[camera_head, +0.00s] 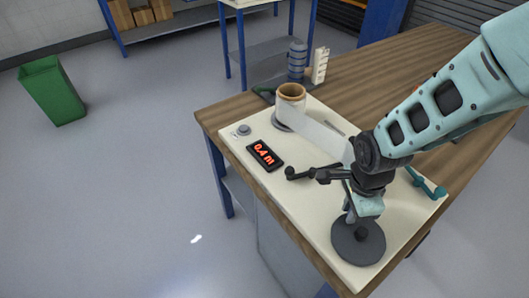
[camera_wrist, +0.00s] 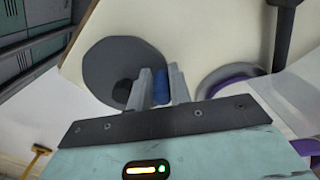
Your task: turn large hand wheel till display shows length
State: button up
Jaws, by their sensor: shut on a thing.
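The large hand wheel is a dark grey disc (camera_head: 358,247) at the near corner of the cream board; it also shows in the wrist view (camera_wrist: 113,62). My gripper (camera_head: 350,215) is over the wheel's far edge. In the wrist view my gripper (camera_wrist: 158,88) is shut on the wheel's blue handle (camera_wrist: 161,84), which stands between its two fingers. The display (camera_head: 264,155) is a black box with red digits reading 0.4 m. A pale film strip (camera_head: 318,130) runs from a brown-cored roll (camera_head: 291,97) towards my arm, which hides its far end.
A black crank-like bar (camera_head: 310,174) sticks out left of my wrist. A teal lever (camera_head: 425,184) lies at the right of the cream board (camera_head: 235,147). A round knob (camera_head: 243,130) sits near the display. The wooden bench (camera_head: 370,70) is mostly clear behind.

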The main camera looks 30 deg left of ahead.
jog(key=shift+s+a, duration=0.15)
jog(key=shift+s, duration=0.3)
grip_shut()
jog(key=shift+s+a, duration=0.3)
jog(key=shift+a, duration=0.1)
jog(key=shift+s+a, duration=0.1)
jog(key=shift+s+a, duration=0.5)
jog(key=shift+a, duration=0.05)
jog(key=o, duration=1.6)
grip_release()
notch_tip(320, 180, up, 7)
jog(key=p, duration=0.5)
jog(key=shift+p, duration=0.3)
